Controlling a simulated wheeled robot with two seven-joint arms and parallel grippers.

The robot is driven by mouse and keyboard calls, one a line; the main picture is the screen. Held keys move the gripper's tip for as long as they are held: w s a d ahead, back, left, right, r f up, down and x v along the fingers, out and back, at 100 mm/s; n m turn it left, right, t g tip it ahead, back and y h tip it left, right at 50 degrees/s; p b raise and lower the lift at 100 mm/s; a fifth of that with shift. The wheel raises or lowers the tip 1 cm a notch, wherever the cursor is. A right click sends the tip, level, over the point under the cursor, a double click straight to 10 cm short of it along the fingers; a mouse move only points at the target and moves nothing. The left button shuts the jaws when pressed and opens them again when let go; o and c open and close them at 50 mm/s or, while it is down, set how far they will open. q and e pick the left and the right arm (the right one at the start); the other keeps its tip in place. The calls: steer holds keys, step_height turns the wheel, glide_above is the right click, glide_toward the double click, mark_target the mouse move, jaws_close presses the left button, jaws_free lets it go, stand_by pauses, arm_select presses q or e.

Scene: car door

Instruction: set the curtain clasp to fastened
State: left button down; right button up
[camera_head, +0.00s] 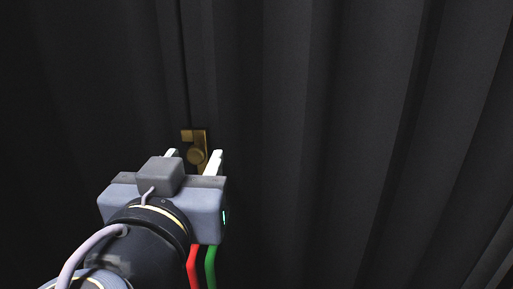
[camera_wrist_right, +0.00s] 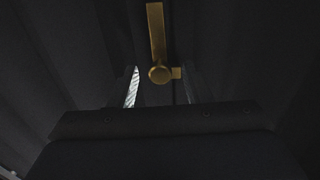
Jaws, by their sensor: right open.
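The curtain clasp (camera_head: 201,137) is a small brass fitting on the dark curtain, left of centre in the head view. It has a round knob and a flat plate. In the right wrist view the clasp (camera_wrist_right: 157,35) shows as a long brass bar with the round knob at one end and a small tab beside it. My right gripper (camera_head: 195,156) is open, its two fingers pointing at the clasp, with the knob seen between them. I cannot tell whether a finger touches it. Part of the clasp's lower end is hidden by the gripper in the head view. My left gripper is not in view.
A dark grey curtain (camera_head: 340,130) with vertical folds fills the head view. A seam or edge runs down above the clasp. The area to the right of my right gripper shows only curtain, with no other objects.

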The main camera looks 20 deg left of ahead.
steer(key=shift+c, duration=0.4)
jaws_close()
steer(key=shift+a, duration=0.1)
steer(key=a+f+n+b, duration=0.1)
steer(key=a+f+n, duration=0.1)
steer(key=n, duration=0.7)
steer(key=s+a+f+n+b, duration=0.1)
steer(key=a+f+n, duration=0.2)
steer(key=n, duration=0.5)
steer(key=shift+s+a+f+n+b, duration=0.25)
steer(key=shift+a+f+n+b, duration=0.05)
steer(key=shift+n, duration=0.1)
steer(key=shift+f, duration=0.1)
stand_by(0.3)
